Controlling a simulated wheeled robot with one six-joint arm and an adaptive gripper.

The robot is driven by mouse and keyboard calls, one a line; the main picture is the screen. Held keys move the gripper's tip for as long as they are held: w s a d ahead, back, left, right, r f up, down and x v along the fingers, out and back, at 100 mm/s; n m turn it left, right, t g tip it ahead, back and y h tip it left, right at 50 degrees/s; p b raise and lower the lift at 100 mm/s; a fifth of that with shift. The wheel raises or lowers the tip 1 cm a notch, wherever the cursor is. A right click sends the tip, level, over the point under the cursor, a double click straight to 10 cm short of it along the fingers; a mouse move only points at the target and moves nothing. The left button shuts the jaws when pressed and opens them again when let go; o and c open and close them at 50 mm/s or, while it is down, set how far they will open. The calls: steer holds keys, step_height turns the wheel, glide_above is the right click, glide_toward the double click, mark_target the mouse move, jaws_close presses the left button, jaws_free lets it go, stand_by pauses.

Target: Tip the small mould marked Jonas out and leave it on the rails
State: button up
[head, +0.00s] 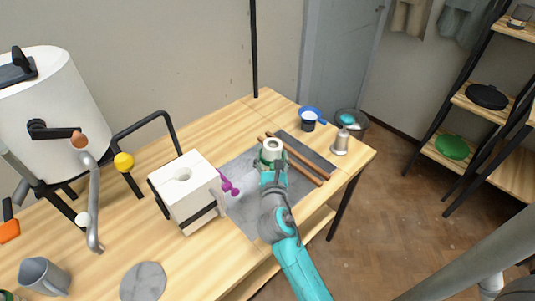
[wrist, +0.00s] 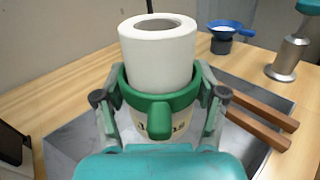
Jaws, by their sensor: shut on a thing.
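The small mould (wrist: 157,58) is a white round block with a dark hollow in its top, and a green band (wrist: 157,108) with a lug goes around it. Handwriting below the band is half hidden by the lug, so I cannot read the whole name. My gripper (wrist: 160,90) is shut on the mould at the band, one finger on each side. The mould looks upright, above the grey sheet. It also shows in the head view (head: 271,145). The two brown rails (wrist: 258,118) lie side by side just right of it; they also show in the head view (head: 305,164).
A large white block mould (head: 183,178) with a hole in its top stands left, a purple clamp (head: 229,184) beside it. A blue sieve on a dark cup (head: 309,116) and a metal sprayer (head: 340,142) stand behind the rails. A grey jug (head: 44,277) is front left.

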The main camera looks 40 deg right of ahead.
mark_target(282, 154)
steer(key=m, duration=0.2)
steer(key=d+m, duration=0.1)
steer(key=m, duration=0.2)
steer(key=shift+f, duration=0.1)
steer(key=m, duration=0.4)
steer(key=shift+d+f, duration=0.1)
steer(key=shift+d, duration=0.2)
steer(key=m, duration=0.4)
steer(key=shift+d+f+m, duration=0.15)
steer(key=shift+d+m, duration=0.15)
steer(key=m, duration=0.4)
steer(key=shift+d+f, duration=0.15)
steer(key=shift+d, duration=0.2)
steer(key=m, duration=0.4)
steer(key=shift+d+f, duration=0.1)
steer(key=shift+d, duration=0.2)
steer(key=m, duration=0.4)
steer(key=shift+d+f+m, duration=0.15)
steer(key=shift+d+m, duration=0.15)
steer(key=m, duration=0.4)
steer(key=shift+d+f, duration=0.15)
steer(key=shift+d, duration=0.15)
steer(key=d+f+m, duration=0.2)
steer(key=d+m, duration=0.2)
steer(key=d, duration=0.4)
steer(key=shift+w+m, duration=0.2)
steer(key=shift+m, duration=0.2)
steer(key=shift+d, duration=0.1)
steer(key=shift+f, duration=0.65)
